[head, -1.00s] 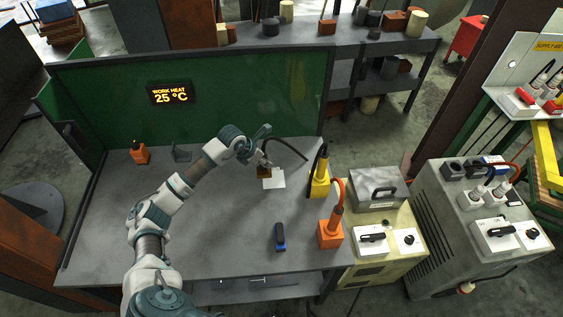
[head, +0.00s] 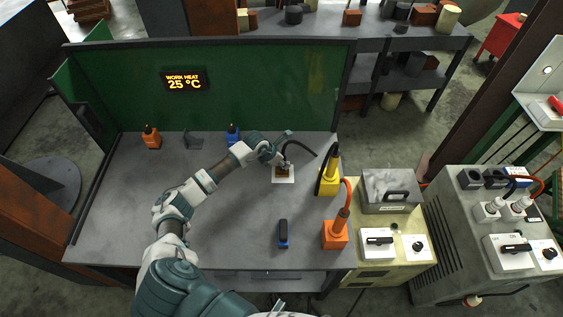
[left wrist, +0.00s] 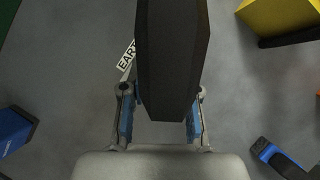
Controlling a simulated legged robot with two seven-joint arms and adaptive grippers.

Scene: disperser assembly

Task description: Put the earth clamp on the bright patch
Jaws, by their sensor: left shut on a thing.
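My left gripper (head: 277,160) is shut on the earth clamp, low over the back middle of the bench. In the left wrist view the clamp (left wrist: 172,60) is a long dark body between the fingers, with a white label (left wrist: 126,57) reading "EART" beside it. A black cable arcs off to the right in the head view. A pale, bright patch (head: 284,180) lies on the bench just below the gripper. A small brown part (head: 283,169) overlaps its back edge; I cannot tell whether it touches. The clamp's tip is hidden. My right gripper is not seen.
A blue-black tool (head: 283,233) lies in front. The left bench is clear.

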